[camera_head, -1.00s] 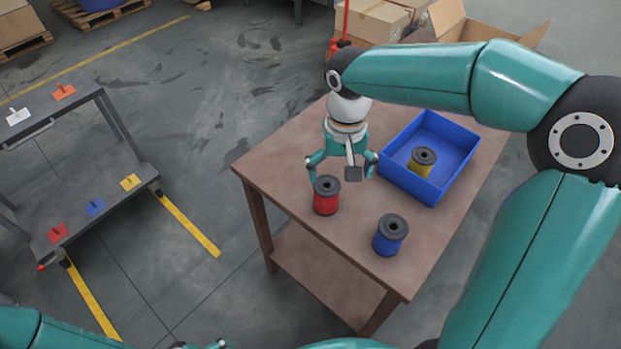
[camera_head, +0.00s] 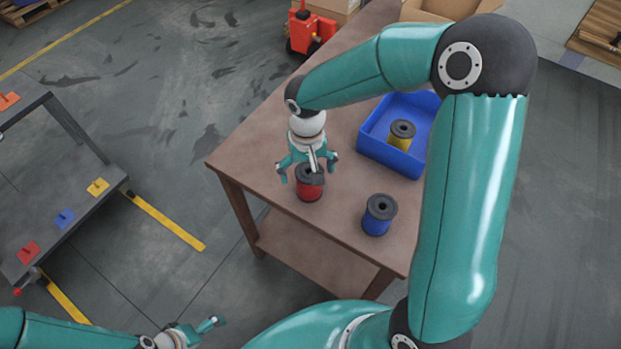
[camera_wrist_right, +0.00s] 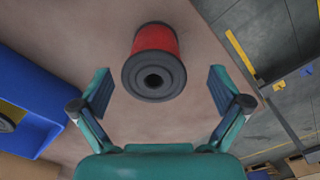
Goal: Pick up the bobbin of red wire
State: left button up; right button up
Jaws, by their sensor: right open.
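The bobbin of red wire (camera_head: 309,186) stands upright near the left edge of the brown table, with dark flanges. My right gripper (camera_head: 307,174) is open just behind and above it, one finger to each side in the head view. In the right wrist view the red bobbin (camera_wrist_right: 155,62) lies between and beyond the spread fingers of the right gripper (camera_wrist_right: 160,90), with nothing held. My left gripper (camera_head: 205,330) shows small at the bottom of the head view, off the table; its jaw state is unclear.
A bobbin of blue wire (camera_head: 378,216) stands to the right of the red one. A blue bin (camera_head: 372,151) holding a yellow bobbin (camera_head: 401,136) is behind it. A grey cart (camera_head: 50,170) with coloured tags stands at left. Bare table lies around the red bobbin.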

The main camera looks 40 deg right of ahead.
aim_at(306, 193)
jog(key=shift+w+d+f+p, duration=0.1)
jog(key=shift+d+f+p, duration=0.1)
jog(key=shift+f, duration=0.8)
jog(key=shift+w+d+f+p, duration=0.1)
jog(key=shift+f+p, duration=0.15)
jog(key=shift+f, duration=0.7)
jog(key=shift+w+d+f+p, duration=0.1)
jog(key=shift+f+p, duration=0.1)
jog(key=shift+f, duration=0.8)
jog(key=c, duration=1.4)
jog(key=shift+s+r, duration=0.1)
